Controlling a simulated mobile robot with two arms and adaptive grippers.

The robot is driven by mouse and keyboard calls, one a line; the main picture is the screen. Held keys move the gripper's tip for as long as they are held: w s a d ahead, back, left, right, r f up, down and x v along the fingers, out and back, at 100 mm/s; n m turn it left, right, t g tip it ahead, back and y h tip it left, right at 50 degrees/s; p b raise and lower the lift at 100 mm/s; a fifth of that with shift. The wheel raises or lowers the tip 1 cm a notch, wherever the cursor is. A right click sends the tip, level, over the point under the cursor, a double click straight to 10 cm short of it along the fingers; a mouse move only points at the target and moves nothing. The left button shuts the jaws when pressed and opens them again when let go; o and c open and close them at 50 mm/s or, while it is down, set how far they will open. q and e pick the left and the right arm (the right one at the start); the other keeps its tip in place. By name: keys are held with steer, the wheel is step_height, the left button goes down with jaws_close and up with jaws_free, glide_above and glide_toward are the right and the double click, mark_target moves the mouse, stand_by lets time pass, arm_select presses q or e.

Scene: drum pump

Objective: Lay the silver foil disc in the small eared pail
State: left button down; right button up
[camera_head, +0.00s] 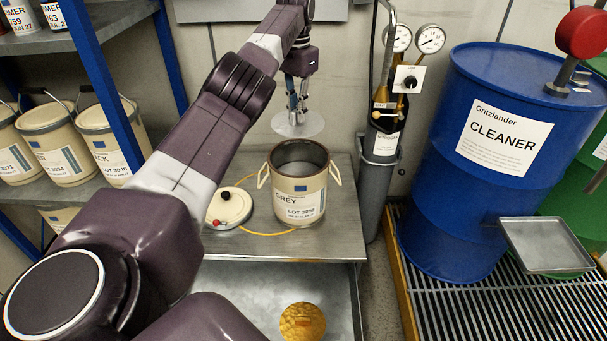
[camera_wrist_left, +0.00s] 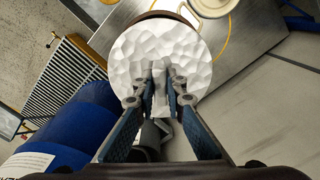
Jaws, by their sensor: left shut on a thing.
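The silver foil disc (camera_head: 299,126) is pinched by my left gripper (camera_head: 297,112), whose fingers point down at it. In the head view the disc hangs above and behind the small eared pail (camera_head: 299,207), apart from it. The pail is cream, labelled GREY, open at the top, and stands upright on the metal bench. In the left wrist view the faceted foil disc (camera_wrist_left: 150,50) fills the space at the fingertips (camera_wrist_left: 160,82) and hides most of the pail; a brown part of the rim (camera_wrist_left: 160,14) shows behind it. My right gripper is not in view.
A gauge stand (camera_head: 384,140) and blue CLEANER drum (camera_head: 480,160) stand right. Shelved pails (camera_head: 55,145) are left. An orange-yellow round thing (camera_head: 303,322) is below.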

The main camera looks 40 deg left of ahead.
arm_select(q)
steer(key=shift+w+f, duration=0.15)
steer(key=shift+f, duration=0.05)
step_height(320, 180, down, 16)
steer(key=b, duration=0.4)
steer(key=shift+w+r, duration=0.1)
steer(key=shift+r, duration=0.1)
steer(key=shift+f+b, duration=0.3)
steer(key=shift+f, duration=0.45)
step_height(320, 180, down, 3)
steer(key=shift+r+b, duration=0.2)
steer(key=shift+b, duration=0.2)
steer(key=shift+f, duration=0.15)
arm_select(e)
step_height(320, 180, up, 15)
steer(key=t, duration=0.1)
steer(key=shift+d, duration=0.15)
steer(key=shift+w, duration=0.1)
